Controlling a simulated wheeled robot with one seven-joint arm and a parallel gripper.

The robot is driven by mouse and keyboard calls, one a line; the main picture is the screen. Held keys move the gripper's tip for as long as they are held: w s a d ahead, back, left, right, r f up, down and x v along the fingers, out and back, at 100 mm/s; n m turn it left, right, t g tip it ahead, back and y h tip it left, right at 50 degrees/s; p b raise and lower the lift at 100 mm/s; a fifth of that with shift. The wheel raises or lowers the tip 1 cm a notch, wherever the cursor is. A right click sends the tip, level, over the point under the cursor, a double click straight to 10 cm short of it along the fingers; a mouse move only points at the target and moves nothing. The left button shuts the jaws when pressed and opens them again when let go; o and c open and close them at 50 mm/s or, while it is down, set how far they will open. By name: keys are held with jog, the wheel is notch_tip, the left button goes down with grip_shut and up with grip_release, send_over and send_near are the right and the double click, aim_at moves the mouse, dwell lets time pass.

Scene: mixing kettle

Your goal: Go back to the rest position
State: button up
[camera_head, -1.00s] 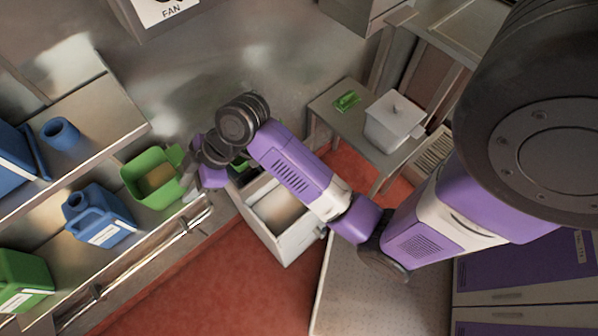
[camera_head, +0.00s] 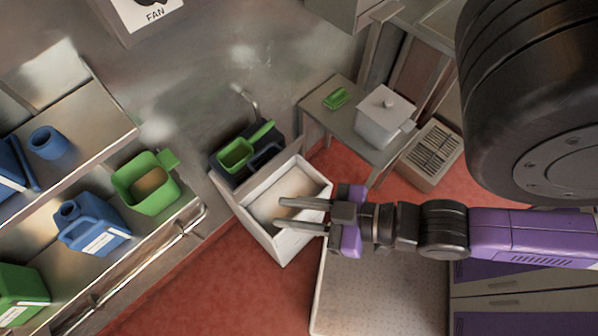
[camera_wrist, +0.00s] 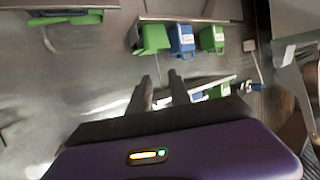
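My gripper (camera_head: 284,213) is in the middle of the head view, above the white open box (camera_head: 272,250) and pointing left. Its two fingers are apart with nothing between them. In the wrist view the fingers (camera_wrist: 160,85) are also spread and empty. My arm reaches in from the right edge of the head view. A green container (camera_head: 127,190) with a brownish content sits on the left shelf, apart from my gripper.
A blue jug (camera_head: 92,222), a green canister (camera_head: 15,290) and a blue cup (camera_head: 47,142) stand on the left shelves. A metal rail (camera_head: 150,262) runs along the shelf edge. A side table (camera_head: 340,120) holds a lidded pot (camera_head: 384,118). Red floor is open below.

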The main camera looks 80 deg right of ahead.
jog(key=shift+s+a+r+t, duration=0.1)
jog(key=shift+s+r+t, duration=0.1)
jog(key=shift+s+r, duration=0.3)
jog(key=shift+s+a+r+t, duration=0.1)
jog(key=shift+s+r+t, duration=0.1)
jog(key=shift+r, duration=0.5)
jog(key=shift+f, duration=0.1)
